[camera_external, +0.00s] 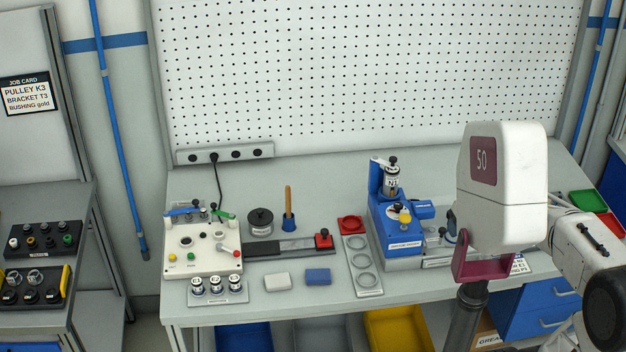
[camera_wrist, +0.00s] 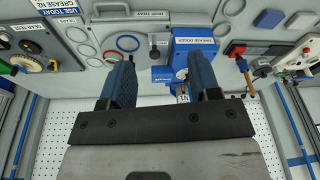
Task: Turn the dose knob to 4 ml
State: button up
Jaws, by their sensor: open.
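The blue doser (camera_external: 402,250) stands on the bench right of centre in the external view, with a labelled front. On its top are a pale round dial with a dark part and a yellow knob (camera_external: 405,217); I cannot read a setting or tell which is the dose knob. A clear canister (camera_external: 391,181) stands upright at its back. In the wrist view the doser (camera_wrist: 193,50) is partly hidden by the right finger. My gripper (camera_wrist: 160,62) is open, its two blue fingers apart with nothing seen between them. The external view does not show the fingertips clearly.
Further left are a white control box (camera_external: 203,251), small jars and two blocks. A pegboard (camera_external: 370,70) stands behind. My arm covers the bench's right part.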

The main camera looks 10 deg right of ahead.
jog(key=w+a+n+y, duration=0.1)
jog(key=w+a+n, duration=0.15)
jog(key=w, duration=0.35)
jog(key=w+a+n+y, duration=0.1)
jog(key=w+n, duration=0.2)
jog(key=w, duration=0.3)
jog(key=n+y, duration=0.1)
jog(key=n, duration=0.5)
send_near(399, 204)
jog(key=shift+w+f+m+g, duration=0.25)
jog(key=shift+w+f+g, duration=0.05)
jog(key=shift+f, duration=0.2)
jog(key=shift+x, duration=3.95)
jog(key=shift+a, duration=0.15)
jog(key=shift+c, duration=0.3)
jog(key=c, duration=0.9)
jog(key=shift+o, duration=0.2)
